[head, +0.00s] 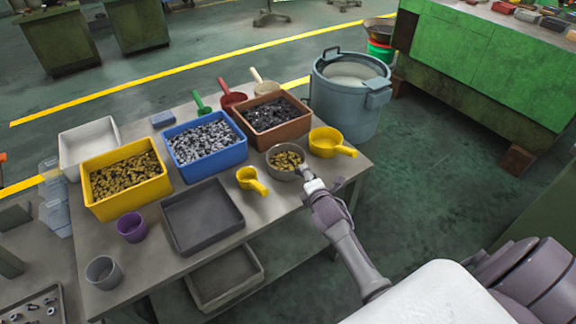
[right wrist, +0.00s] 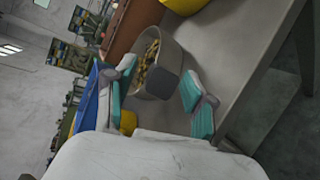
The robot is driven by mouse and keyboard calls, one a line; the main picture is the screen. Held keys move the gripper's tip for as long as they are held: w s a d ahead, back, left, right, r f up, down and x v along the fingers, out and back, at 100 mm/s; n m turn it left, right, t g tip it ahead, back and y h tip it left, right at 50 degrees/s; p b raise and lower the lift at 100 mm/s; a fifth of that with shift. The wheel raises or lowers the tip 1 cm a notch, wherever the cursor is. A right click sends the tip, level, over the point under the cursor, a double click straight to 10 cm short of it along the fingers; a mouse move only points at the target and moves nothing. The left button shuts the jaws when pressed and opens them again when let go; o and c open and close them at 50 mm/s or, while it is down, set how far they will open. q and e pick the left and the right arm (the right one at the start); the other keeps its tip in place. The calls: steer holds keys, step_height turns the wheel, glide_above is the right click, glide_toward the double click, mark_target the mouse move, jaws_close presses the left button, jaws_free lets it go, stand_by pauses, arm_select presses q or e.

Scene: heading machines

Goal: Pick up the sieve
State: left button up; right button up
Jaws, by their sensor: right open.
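The sieve appears to be the round grey pan (head: 284,169) holding brass-coloured pieces, near the right side of the table. In the right wrist view the grey pan (right wrist: 172,62) lies just beyond the fingertips, with a darker grey block on its near side, perhaps its handle. My right gripper (head: 305,172) is at the pan's right edge. In the right wrist view it (right wrist: 158,76) is open, with teal-padded fingers on either side of the near part of the pan. I cannot tell whether they touch it. My left gripper is not in view.
Yellow (head: 328,144) and smaller yellow (head: 247,178) scoops flank the pan. A brown bin (head: 268,140), a blue bin (head: 205,173) and a yellow bin (head: 127,206) stand behind and left. An empty dark tray (head: 203,220) lies in front. A large grey-blue tub (head: 345,115) stands beyond the table.

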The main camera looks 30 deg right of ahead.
steer(key=shift+x, duration=0.9)
steer(key=shift+r, duration=0.1)
jaws_close()
steer(key=shift+r, duration=0.1)
